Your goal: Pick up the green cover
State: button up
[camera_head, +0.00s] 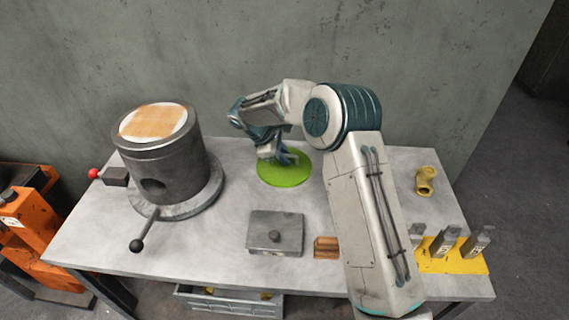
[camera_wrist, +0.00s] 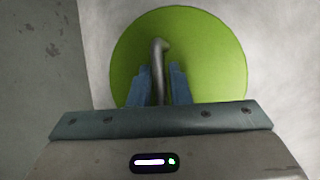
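The green cover (camera_head: 287,172) is a flat round disc lying on the grey table towards the back, below my wrist. In the wrist view the green cover (camera_wrist: 210,45) fills the upper middle, and its bent grey metal handle (camera_wrist: 158,57) rises from it. My gripper (camera_wrist: 161,72) has its two blue fingers on either side of the handle, with a narrow gap showing beside it. The fingers look open around the handle. In the head view my gripper (camera_head: 283,157) is over the cover, and the handle is largely hidden by the fingers.
A dark metal cylinder (camera_head: 165,165) with a lever stands on the left of the table. A grey plate with a knob (camera_head: 275,235) lies at the front. A yellow pipe piece (camera_head: 425,181) and a yellow rack (camera_head: 448,264) are right. The wall is close behind.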

grip_shut()
